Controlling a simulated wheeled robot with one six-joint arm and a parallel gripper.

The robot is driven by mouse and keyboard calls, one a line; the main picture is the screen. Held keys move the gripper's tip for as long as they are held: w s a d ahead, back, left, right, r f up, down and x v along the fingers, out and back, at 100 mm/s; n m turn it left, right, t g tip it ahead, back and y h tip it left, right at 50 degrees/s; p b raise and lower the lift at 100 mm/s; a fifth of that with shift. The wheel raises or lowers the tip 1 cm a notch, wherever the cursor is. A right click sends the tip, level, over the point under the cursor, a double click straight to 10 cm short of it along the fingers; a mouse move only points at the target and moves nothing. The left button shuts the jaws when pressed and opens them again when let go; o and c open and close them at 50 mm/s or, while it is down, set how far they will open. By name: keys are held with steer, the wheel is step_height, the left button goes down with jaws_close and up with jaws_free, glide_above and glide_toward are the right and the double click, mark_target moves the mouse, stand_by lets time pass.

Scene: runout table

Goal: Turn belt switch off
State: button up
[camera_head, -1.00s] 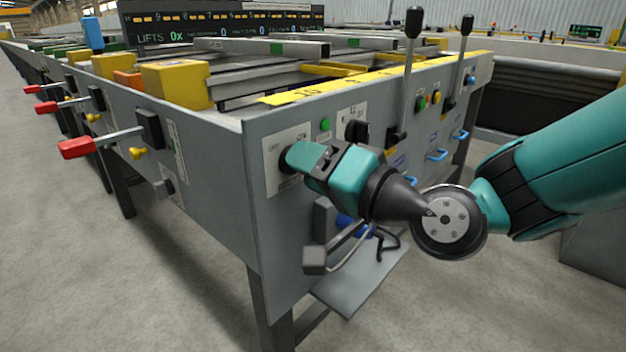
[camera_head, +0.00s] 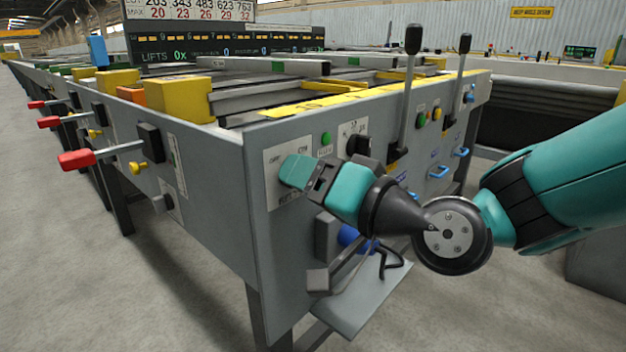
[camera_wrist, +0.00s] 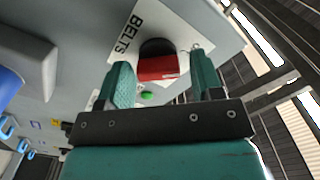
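The belt switch is a rotary knob with a red grip (camera_wrist: 158,68) on a round black base, on a white plate (camera_wrist: 125,25) marked BELTS. In the wrist view the red grip lies between the two fingertips of my gripper (camera_wrist: 160,78), with gaps on both sides. My gripper is open and holds nothing. In the head view my gripper (camera_head: 297,172) is at the white plate (camera_head: 272,192) on the table's end panel and hides the knob. I cannot tell how far the fingertips reach over the knob.
A green button (camera_head: 326,138) and a black switch (camera_head: 358,146) sit right of the plate. Below my gripper are a grey box (camera_head: 326,238), a blue part (camera_head: 350,236) and a shelf (camera_head: 365,300). Two black-knobbed levers (camera_head: 413,40) rise farther right. Red-handled levers (camera_head: 76,160) stick out left.

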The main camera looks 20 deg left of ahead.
steer(key=shift+o, duration=0.5)
steer(key=shift+w+d, duration=0.1)
steer(key=shift+d, duration=0.1)
steer(key=b+v, duration=0.7)
steer(key=v, duration=1)
steer(key=shift+b, duration=0.3)
steer(key=shift+d, duration=0.1)
